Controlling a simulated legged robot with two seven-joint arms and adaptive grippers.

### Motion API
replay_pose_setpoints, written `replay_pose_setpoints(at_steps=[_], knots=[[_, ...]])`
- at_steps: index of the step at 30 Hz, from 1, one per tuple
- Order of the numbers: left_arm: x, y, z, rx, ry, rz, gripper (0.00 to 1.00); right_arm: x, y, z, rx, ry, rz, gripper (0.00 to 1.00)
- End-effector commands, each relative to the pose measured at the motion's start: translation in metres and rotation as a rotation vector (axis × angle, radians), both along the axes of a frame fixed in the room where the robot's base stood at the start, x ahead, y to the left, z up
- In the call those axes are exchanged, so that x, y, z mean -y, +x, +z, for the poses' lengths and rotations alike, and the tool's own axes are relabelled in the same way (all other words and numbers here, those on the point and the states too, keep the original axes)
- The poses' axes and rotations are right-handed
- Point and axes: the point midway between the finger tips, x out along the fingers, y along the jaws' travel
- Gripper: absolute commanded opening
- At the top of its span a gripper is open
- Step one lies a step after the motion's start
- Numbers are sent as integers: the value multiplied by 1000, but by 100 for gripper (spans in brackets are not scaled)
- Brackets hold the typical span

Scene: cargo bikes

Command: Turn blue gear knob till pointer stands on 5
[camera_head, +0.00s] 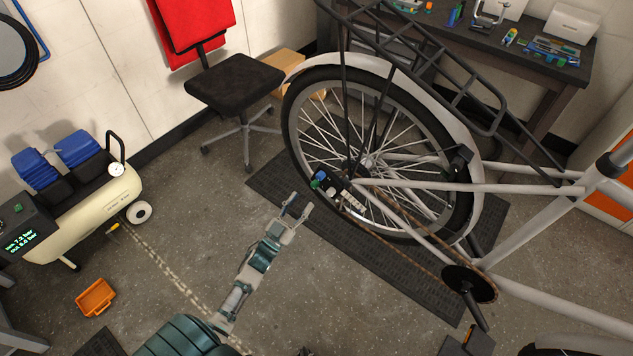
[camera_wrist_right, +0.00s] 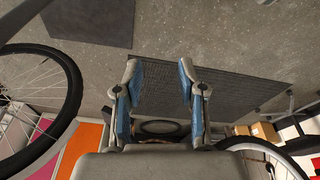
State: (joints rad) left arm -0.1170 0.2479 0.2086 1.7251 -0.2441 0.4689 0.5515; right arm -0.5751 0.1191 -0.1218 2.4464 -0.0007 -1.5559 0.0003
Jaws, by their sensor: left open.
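A small blue knob (camera_head: 321,174) sits beside a green piece (camera_head: 316,184) on a dark block at the bike's rear hub. Its pointer and numbers are too small to read. My left gripper (camera_head: 301,202) is open and empty, just below and left of the knob in the head view, apart from it in the picture. My right gripper (camera_wrist_right: 160,68) is open and empty in the right wrist view, its blue-padded fingers spread wide. The knob cannot be made out in that view.
A cream compressor (camera_head: 95,205), an orange tray (camera_head: 95,298) and a black stool (camera_head: 234,84) stand to the left. Open floor surrounds my left arm.

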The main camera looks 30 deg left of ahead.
Motion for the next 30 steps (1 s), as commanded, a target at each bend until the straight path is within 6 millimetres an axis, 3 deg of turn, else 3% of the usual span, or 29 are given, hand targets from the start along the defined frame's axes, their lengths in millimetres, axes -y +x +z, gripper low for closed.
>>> replay_pose_setpoints(at_steps=[3,10,15,24,30], knots=[[2,27,12,4,1,-1,51,0,-1,2,0,0,0,40],[6,64,27,2,0,-1,51,0,-2,7,5,2,0,40],[8,76,32,1,1,-2,51,-1,1,7,18,4,1,40],[8,77,33,1,0,-1,51,-1,2,7,22,5,1,40],[8,77,33,1,0,-1,1,-1,2,7,20,4,2,40]])
